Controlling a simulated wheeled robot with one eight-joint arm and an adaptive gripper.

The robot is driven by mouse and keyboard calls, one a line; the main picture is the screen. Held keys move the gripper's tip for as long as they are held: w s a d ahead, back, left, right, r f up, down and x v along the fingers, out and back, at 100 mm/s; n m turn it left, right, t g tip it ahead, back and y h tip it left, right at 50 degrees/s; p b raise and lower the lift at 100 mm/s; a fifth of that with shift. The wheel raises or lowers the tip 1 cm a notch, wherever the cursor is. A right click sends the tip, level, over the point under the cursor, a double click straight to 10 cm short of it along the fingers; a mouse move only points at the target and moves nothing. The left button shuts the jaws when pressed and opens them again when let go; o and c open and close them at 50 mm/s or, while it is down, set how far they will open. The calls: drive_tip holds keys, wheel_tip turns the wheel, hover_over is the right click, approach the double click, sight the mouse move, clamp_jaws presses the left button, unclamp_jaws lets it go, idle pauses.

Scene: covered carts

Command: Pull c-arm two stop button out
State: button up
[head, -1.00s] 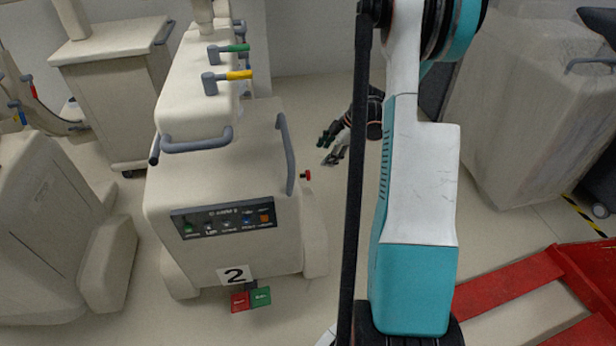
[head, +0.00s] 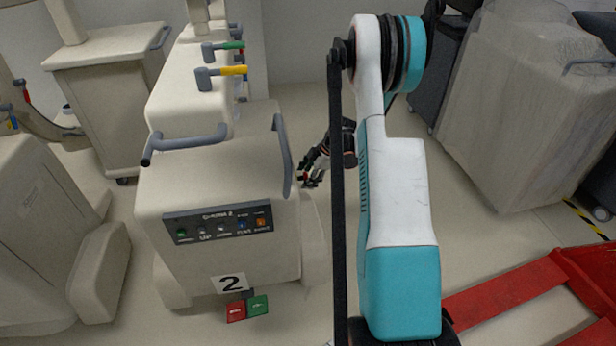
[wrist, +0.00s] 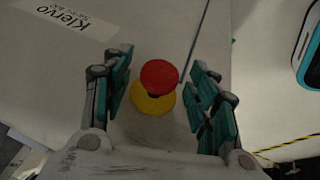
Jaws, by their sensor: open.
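The c-arm two cart (head: 215,195) is a cream machine with a "2" label, standing left of my arm in the head view. Its stop button (wrist: 160,74) shows in the wrist view as a red round cap on a yellow base (wrist: 153,98), on the cart's pale side panel. My gripper (wrist: 162,95) is open, with one teal-padded finger on each side of the button. Whether the pads touch the cap cannot be told, but gaps show on both sides. In the head view my gripper (head: 312,178) is at the cart's right side and largely covers the button.
A grey handle (head: 282,155) rises on the cart's right edge, close to my gripper. Red and green pedals (head: 247,308) lie at its front. A covered cart (head: 530,110) stands at right, and a red frame (head: 520,290) lies on the floor at lower right.

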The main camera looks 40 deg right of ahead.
clamp_jaws()
drive_tip(key=shift+s+d, duration=0.5)
drive_tip(key=shift+d, duration=0.3)
unclamp_jaws()
drive_tip(key=shift+r, duration=0.1)
drive_tip(key=v, duration=1.2)
